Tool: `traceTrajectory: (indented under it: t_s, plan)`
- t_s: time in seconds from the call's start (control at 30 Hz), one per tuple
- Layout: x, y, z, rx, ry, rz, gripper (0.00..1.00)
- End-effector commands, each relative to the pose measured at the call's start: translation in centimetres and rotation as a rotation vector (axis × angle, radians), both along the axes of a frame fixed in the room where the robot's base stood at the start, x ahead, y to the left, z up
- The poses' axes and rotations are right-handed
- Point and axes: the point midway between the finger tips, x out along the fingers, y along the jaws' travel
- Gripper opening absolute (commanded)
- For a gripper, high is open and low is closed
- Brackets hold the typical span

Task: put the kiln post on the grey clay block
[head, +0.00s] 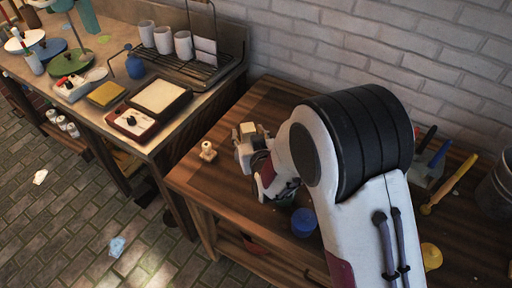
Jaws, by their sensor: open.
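A small cream spool-shaped piece, which looks like the kiln post (208,151), stands upright on the wooden table near its left edge. My gripper (242,158) is just right of it, apart from it, small and partly hidden by my own wrist. It is open, and I see nothing held in it. A pale block with a tan top (248,129) shows right behind my gripper. I cannot tell for sure whether it is the grey clay block, and its lower part is hidden.
The wooden table (215,180) has bare room around the post. A blue cup (303,222) stands near its front edge. A tool holder (428,170) and a yellow-handled tool (450,186) lie right of my arm. A bench with mugs (163,40) is at the left.

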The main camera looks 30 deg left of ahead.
Motion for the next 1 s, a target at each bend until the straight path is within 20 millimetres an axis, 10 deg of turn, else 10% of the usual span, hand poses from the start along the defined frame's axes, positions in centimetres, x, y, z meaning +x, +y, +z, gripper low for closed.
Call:
traceTrajectory:
  t_s: [1.0]
  plan:
    - [-6.9,-6.9,4.1,0.001,0.000,0.001,0.44]
